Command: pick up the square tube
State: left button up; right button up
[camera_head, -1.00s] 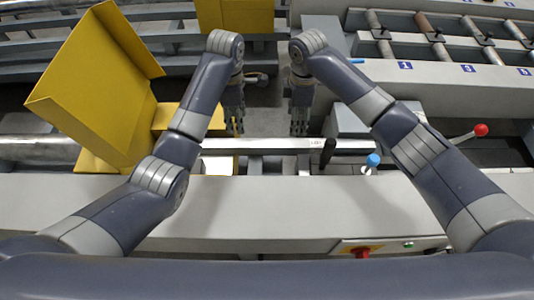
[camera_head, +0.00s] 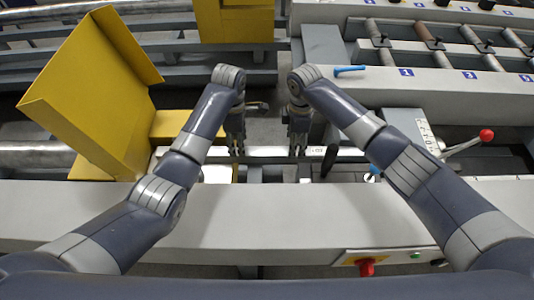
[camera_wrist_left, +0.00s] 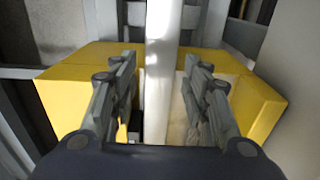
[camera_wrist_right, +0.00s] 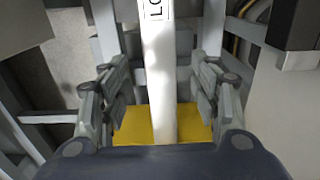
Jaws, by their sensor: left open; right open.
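The square tube (camera_head: 270,151) is a long, light metal bar lying left to right across the runout table. My left gripper (camera_head: 236,146) is open above its left part. In the left wrist view the tube (camera_wrist_left: 160,75) runs between the open fingers (camera_wrist_left: 160,100). My right gripper (camera_head: 299,145) is open over the tube further right. In the right wrist view the tube (camera_wrist_right: 161,85), with a white printed label, runs between the open fingers (camera_wrist_right: 160,100). Neither gripper touches the tube visibly; the exact height gap cannot be told.
A yellow guard (camera_head: 95,90) stands at the left. A black upright stop (camera_head: 329,160), a blue-topped knob (camera_head: 374,171) and a red-ball lever (camera_head: 486,135) are at the right. A grey front beam (camera_head: 270,210) crosses nearer me. A rack of short bars (camera_head: 440,45) is at back right.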

pick_arm(q)
notch_tip(320, 180, down, 6)
jog(key=shift+r, duration=0.2)
pick_arm(e)
notch_tip(320, 180, down, 6)
jog(key=shift+r, duration=0.15)
pick_arm(q)
jog(key=c, duration=0.9)
pick_arm(e)
jog(key=c, duration=0.9)
pick_arm(q)
grip_shut()
pick_arm(e)
grip_shut()
pick_arm(q)
jog(key=shift+r, duration=0.1)
pick_arm(e)
jog(key=shift+r, duration=0.1)
